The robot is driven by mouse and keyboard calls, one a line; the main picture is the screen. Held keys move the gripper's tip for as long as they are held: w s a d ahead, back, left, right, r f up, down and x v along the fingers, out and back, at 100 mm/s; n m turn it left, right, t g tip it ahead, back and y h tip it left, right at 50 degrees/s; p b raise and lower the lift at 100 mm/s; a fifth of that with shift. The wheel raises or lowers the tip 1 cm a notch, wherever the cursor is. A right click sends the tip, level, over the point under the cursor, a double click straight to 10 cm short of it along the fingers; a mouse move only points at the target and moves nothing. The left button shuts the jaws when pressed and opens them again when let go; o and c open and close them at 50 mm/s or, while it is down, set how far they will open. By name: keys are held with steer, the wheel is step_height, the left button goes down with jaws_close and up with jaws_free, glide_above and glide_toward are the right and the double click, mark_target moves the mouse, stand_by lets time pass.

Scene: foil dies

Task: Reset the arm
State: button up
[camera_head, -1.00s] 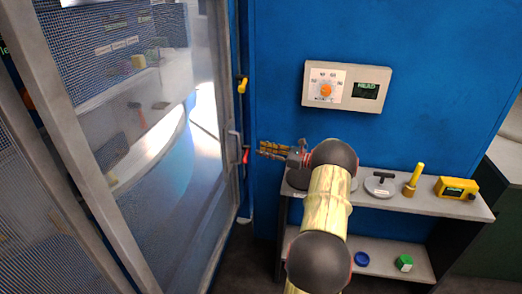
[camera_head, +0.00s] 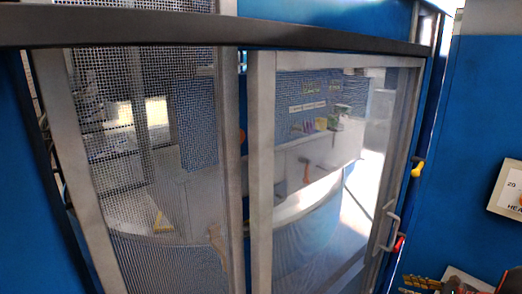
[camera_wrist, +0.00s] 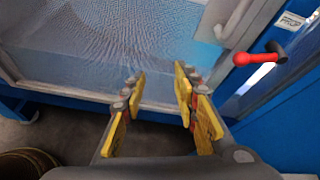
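My gripper (camera_wrist: 160,100) shows in the wrist view with its yellow-padded fingers spread apart and nothing between them. Beyond the fingers is the lower part of a mesh-and-glass door panel (camera_wrist: 120,50). The gripper's fingers (camera_head: 425,284) also show at the bottom right edge of the head view, below the red-tipped lever. Most of my arm is outside the head view.
The sliding door has a grey handle (camera_head: 390,228), and a red-tipped lever (camera_head: 399,244) and yellow knob (camera_head: 417,169) are on its right. The red lever (camera_wrist: 256,58) is right of my fingers in the wrist view. A dial panel (camera_head: 508,190) is at the right edge.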

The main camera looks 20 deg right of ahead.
steer(key=s+a+r+n+g+h, duration=0.1)
steer(key=s+a+r+n, duration=0.4)
steer(key=a, duration=1.2)
steer(key=s+a+r+n+g+h+b, duration=0.1)
steer(key=s+a+r+n, duration=0.4)
steer(key=a+n, duration=0.9)
steer(key=s+a+r+n+g+h+b, duration=0.1)
steer(key=s+a+r+n+g, duration=0.4)
steer(key=a, duration=1.6)
step_height(320, 180, up, 6)
steer(key=s+n+h, duration=0.1)
steer(key=n, duration=0.3)
steer(key=shift+f+n+h, duration=0.2)
steer(key=shift+n+h, duration=0.2)
steer(key=shift+s, duration=0.1)
